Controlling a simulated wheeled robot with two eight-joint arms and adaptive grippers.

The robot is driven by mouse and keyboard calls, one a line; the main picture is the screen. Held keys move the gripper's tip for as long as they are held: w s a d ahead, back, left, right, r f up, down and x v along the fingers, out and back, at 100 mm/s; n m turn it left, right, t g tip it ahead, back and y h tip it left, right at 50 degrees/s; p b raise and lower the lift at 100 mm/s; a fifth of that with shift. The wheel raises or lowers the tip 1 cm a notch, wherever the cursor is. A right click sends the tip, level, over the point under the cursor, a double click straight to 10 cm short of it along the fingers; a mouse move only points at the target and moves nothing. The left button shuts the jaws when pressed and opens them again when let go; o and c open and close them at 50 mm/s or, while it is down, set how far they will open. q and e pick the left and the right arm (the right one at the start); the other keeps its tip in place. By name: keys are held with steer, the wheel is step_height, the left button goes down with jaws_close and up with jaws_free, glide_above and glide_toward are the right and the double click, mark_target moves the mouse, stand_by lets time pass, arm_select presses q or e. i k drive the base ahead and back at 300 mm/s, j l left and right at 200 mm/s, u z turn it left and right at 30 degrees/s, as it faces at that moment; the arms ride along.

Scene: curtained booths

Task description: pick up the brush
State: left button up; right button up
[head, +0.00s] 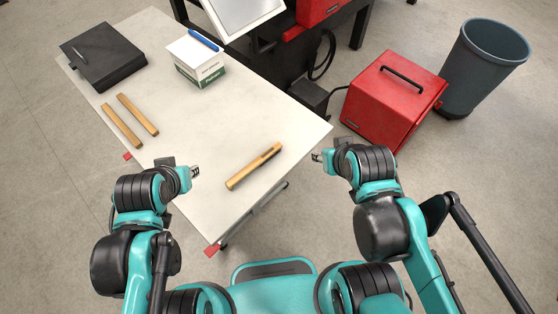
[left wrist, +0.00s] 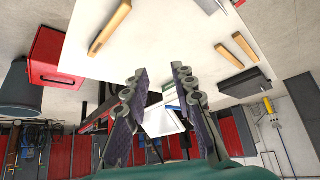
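The brush (head: 253,167) looks like a wooden-handled piece with a dark strip toward one end. It lies flat near the front of the white table (head: 215,125), and also shows in the left wrist view (left wrist: 110,27). My left gripper (head: 195,171) is to the left of the brush, apart from it. In the left wrist view its two fingers (left wrist: 160,74) are spread with nothing between them. My right gripper (head: 317,157) is to the right of the brush, past the table's edge. Its fingertips are too small to tell whether they are open.
Two wooden sticks (head: 130,116), a black case (head: 103,56) and a white-green box (head: 199,70) with a blue pen (head: 203,40) on top are farther back on the table. A red toolbox (head: 393,102) and grey bin (head: 484,68) stand at right. The table around the brush is clear.

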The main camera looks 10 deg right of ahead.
mark_target(267, 155)
steer(key=i+l+u, duration=0.15)
steer(key=u, duration=0.25)
steer(key=l+u, duration=0.4)
steer(key=i+l+u, duration=0.1)
steer(key=l+u, duration=0.2)
steer(key=u, duration=0.15)
